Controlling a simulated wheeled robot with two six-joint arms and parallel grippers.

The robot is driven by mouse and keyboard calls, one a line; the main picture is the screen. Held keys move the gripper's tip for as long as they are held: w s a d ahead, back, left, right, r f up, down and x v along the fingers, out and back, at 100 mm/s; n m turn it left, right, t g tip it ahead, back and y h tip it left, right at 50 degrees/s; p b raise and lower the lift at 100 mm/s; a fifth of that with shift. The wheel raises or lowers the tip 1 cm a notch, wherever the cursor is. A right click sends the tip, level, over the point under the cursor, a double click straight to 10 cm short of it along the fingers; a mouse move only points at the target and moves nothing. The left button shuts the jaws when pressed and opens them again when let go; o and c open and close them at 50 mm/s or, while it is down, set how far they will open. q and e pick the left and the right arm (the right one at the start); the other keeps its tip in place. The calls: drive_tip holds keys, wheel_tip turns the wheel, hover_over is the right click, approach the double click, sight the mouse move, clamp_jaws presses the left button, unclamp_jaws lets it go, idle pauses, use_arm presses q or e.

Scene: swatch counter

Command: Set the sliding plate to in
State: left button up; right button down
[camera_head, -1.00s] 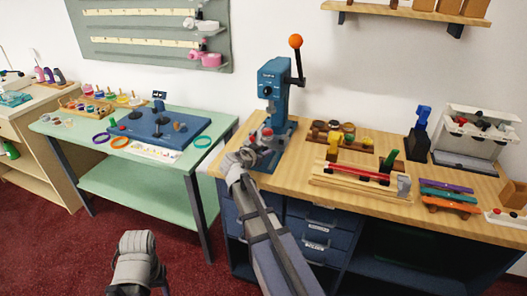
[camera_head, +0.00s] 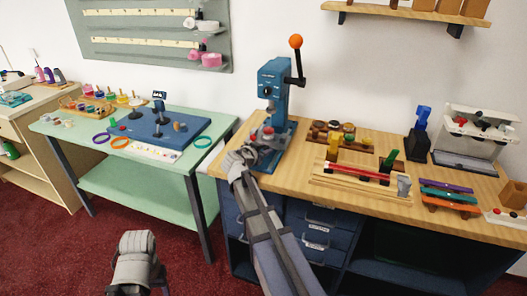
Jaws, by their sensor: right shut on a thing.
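A blue press (camera_head: 272,82) with a black lever and an orange ball knob (camera_head: 295,41) stands at the back left of the wooden workbench. The sliding plate seems to be at its base; my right gripper mostly hides it. Small red parts (camera_head: 268,130) show there. My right gripper (camera_head: 250,147) is at the front of the press base, shut on a part of it that is largely hidden, apparently the sliding plate. My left gripper (camera_head: 137,245) is low at the lower left, over the floor, away from the benches; its fingers cannot be made out.
The workbench (camera_head: 300,180) holds a wooden rack (camera_head: 340,136), a tray with red and yellow pieces (camera_head: 355,172) and coloured strips (camera_head: 448,192) to the right. A green table (camera_head: 75,128) with a blue board (camera_head: 155,128) stands left, across a narrow gap.

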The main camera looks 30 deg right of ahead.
sight(272, 142)
drive_tip(key=shift+w+d, duration=1.1)
drive_tip(key=shift+d, duration=0.1)
drive_tip(key=c, duration=0.6)
unclamp_jaws()
drive_tip(key=shift+s, duration=0.1)
drive_tip(key=p+v, duration=0.3)
drive_tip(key=v, duration=0.4)
drive_tip(key=shift+s+a+r, duration=0.15)
drive_tip(key=shift+s+a, duration=0.05)
drive_tip(key=shift+a, duration=0.1)
